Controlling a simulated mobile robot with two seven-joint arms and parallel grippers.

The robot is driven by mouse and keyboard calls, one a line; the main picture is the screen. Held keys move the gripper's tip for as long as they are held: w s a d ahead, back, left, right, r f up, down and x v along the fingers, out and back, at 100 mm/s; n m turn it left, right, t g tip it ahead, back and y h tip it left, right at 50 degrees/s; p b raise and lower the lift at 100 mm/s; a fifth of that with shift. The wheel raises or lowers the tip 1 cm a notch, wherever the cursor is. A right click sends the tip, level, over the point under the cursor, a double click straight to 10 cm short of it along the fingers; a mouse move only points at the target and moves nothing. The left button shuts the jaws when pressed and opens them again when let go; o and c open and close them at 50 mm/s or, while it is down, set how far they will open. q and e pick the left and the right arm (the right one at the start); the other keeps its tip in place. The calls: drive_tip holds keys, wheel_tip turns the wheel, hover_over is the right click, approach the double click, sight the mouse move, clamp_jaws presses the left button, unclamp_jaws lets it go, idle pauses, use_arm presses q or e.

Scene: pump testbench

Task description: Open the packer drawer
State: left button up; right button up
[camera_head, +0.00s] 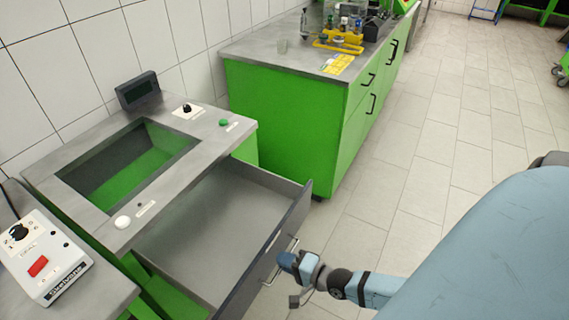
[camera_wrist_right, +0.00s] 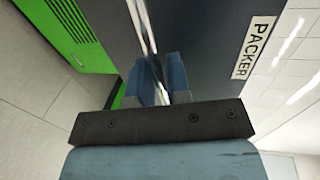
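The packer drawer (camera_head: 262,258) is pulled well out from under the grey bench top, and its empty grey inside shows in the head view. The wrist view shows its dark front (camera_wrist_right: 205,40) with a white PACKER label. The silver drawer handle (camera_head: 284,262) is on the front face. My right gripper (camera_head: 292,264) is at this handle. In the wrist view the blue fingers of the right gripper (camera_wrist_right: 160,82) stand close together, with the handle bar (camera_wrist_right: 148,28) running between them. My left gripper is not in view.
The bench top (camera_head: 95,207) has an open bin (camera_head: 140,170), a white button and a green button. A white control box (camera_head: 42,258) stands at the lower left. A green cabinet (camera_head: 285,120) stands behind the drawer. Tiled floor to the right is clear.

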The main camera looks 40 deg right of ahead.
drive_tip(key=shift+o, duration=1.1)
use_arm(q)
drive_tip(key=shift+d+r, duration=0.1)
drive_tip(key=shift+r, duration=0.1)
use_arm(e)
drive_tip(key=v, duration=1.3)
drive_tip(key=shift+s, duration=0.4)
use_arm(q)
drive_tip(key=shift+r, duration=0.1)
use_arm(e)
drive_tip(key=shift+d, duration=0.1)
